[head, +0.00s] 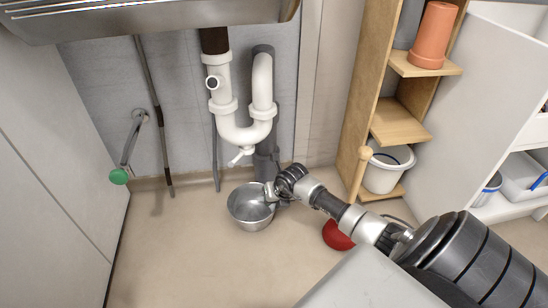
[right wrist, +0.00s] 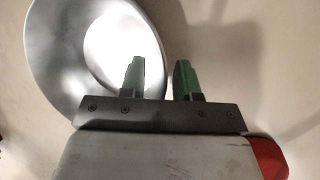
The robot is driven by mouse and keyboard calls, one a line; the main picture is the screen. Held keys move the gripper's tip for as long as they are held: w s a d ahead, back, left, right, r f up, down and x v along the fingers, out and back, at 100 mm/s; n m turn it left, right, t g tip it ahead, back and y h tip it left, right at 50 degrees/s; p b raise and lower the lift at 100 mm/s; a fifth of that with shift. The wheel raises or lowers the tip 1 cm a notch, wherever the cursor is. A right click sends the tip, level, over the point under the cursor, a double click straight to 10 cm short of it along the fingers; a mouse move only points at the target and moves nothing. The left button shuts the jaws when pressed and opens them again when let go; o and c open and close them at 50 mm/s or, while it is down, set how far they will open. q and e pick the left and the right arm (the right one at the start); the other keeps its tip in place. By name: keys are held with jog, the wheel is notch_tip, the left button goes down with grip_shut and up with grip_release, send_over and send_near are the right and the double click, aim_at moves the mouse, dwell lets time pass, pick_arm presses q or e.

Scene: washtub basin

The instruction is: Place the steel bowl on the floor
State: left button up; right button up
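The steel bowl (head: 248,207) is upright below the white drain pipe in the head view, on or just above the floor (head: 190,260); I cannot tell which. My right gripper (head: 272,193) is at the bowl's right rim. In the right wrist view the bowl (right wrist: 65,55) fills the upper left. The green fingers of my right gripper (right wrist: 160,78) stand apart, one over the bowl's inside and one outside its rim. A gap shows between them, with the rim passing through it. My left gripper is not in view.
A red round object (head: 338,235) lies on the floor under my right arm. A wooden shelf (head: 361,110) with a white bucket (head: 387,170) stands to the right. The white drain pipe (head: 240,130) hangs behind the bowl. Floor left of the bowl is clear.

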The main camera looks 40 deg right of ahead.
jog(key=shift+s+r+p, duration=0.1)
jog(key=shift+r+p, duration=0.25)
jog(key=shift+r, duration=0.1)
jog(key=p+v, duration=0.8)
jog(key=v, duration=0.3)
